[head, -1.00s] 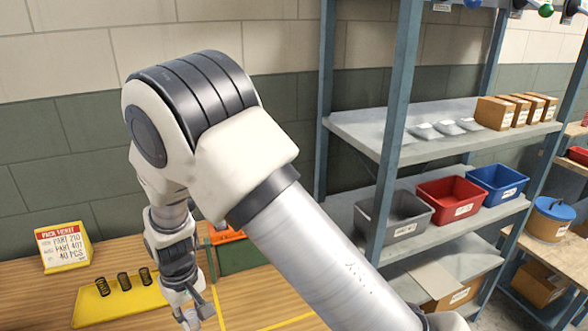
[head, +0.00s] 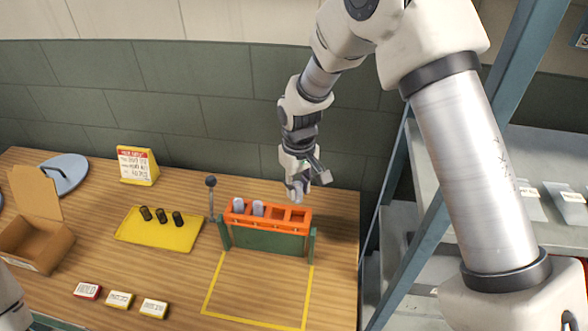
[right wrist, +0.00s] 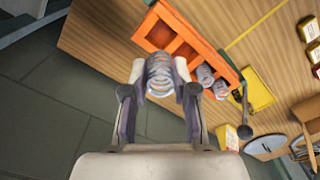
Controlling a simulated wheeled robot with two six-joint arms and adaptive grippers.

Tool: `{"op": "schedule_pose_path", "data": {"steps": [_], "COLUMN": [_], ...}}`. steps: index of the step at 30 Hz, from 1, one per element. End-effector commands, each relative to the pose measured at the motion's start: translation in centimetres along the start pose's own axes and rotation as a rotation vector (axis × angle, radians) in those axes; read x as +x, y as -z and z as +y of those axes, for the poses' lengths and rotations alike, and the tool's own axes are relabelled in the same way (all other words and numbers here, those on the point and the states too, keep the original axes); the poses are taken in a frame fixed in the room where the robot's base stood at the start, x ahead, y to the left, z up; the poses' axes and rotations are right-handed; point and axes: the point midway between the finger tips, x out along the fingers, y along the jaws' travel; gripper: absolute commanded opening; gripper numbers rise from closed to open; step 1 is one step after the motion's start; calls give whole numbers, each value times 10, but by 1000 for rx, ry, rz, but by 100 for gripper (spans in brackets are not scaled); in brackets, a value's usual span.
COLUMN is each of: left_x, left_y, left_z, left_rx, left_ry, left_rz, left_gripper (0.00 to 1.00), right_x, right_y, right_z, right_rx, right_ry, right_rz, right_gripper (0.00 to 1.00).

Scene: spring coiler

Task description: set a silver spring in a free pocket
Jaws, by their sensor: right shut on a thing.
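The orange rack (head: 270,227) on its green stand has a row of pockets. Silver springs (head: 238,205) (head: 258,208) stand in its two left pockets; the two right pockets (head: 279,213) (head: 298,216) look empty. My right gripper (head: 298,194) is above and behind the rack's right end. In the right wrist view, my right gripper (right wrist: 159,82) is shut on a silver spring (right wrist: 160,74), held at the rack's edge near the empty pockets (right wrist: 158,35) (right wrist: 182,52). The two seated springs (right wrist: 206,75) show beside it. My left gripper is not in view.
A lever with a dark knob (head: 211,182) stands at the rack's left end. A yellow tray (head: 150,236) holds dark springs. A pick ticket (head: 137,165), an open cardboard box (head: 36,240) and small labelled blocks (head: 120,299) are also on the table. A blue-framed shelf (head: 470,150) stands right.

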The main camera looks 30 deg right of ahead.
Motion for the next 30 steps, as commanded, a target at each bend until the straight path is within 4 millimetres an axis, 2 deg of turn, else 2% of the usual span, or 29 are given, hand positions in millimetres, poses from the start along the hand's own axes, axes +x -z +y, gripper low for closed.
{"op": "schedule_pose_path", "data": {"steps": [17, 24, 30], "left_x": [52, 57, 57], "left_y": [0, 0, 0], "left_z": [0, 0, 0], "left_rx": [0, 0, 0], "left_ry": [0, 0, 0], "left_rz": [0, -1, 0], "left_gripper": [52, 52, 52], "right_x": [58, 74, 76], "right_y": [0, 0, 0], "right_z": [0, 0, 0], "right_rx": [1, 1, 1], "right_ry": [0, 0, 0], "right_rz": [0, 0, 1], "right_gripper": [0, 0, 0]}}
